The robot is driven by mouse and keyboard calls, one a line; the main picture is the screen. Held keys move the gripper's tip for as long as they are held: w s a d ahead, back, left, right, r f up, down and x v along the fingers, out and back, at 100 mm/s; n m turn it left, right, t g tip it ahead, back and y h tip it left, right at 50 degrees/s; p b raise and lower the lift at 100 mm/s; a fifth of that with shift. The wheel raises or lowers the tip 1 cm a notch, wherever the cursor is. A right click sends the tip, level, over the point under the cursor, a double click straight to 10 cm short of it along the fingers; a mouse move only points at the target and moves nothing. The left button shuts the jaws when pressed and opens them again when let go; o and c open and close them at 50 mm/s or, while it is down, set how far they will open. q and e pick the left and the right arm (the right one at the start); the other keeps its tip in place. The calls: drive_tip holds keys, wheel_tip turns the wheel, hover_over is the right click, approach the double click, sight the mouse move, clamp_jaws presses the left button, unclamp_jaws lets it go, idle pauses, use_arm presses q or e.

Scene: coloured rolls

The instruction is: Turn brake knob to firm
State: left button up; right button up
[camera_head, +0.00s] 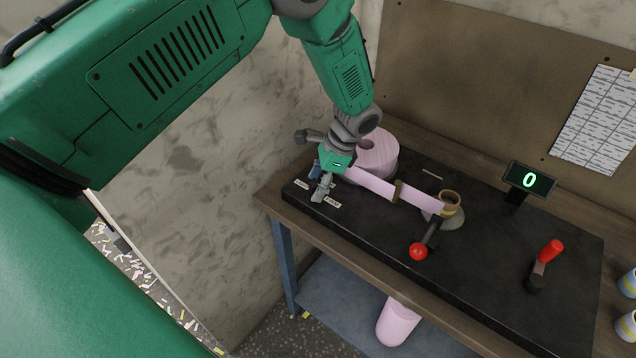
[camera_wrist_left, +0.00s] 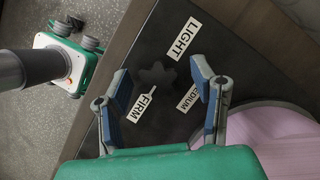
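The brake knob (camera_wrist_left: 157,76) is a dark, lobed dial on the black board, seen from above in the left wrist view. A small pale mark on its edge points toward the FIRM label (camera_wrist_left: 141,105). The LIGHT label (camera_wrist_left: 182,39) and the partly covered MEDIUM label (camera_wrist_left: 188,98) lie around it. My left gripper (camera_wrist_left: 161,82) is open, with one finger on each side of the knob and visible gaps to it. In the head view my left gripper (camera_head: 322,187) points down at the board's left end and hides the knob. My right gripper is not in view.
A large pink roll (camera_head: 374,153) stands close behind my left gripper, its pink strip (camera_head: 370,184) running right to a smaller spool (camera_head: 450,199). A red-ball lever (camera_head: 419,252), a red-handled crank (camera_head: 551,251) and a display reading 0 (camera_head: 529,180) are further right.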

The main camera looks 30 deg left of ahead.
use_arm(q)
drive_tip(key=shift+w+d+r, duration=0.1)
drive_tip(key=shift+r, duration=0.2)
drive_tip(key=v, duration=1.1)
drive_tip(key=shift+w+d, duration=0.1)
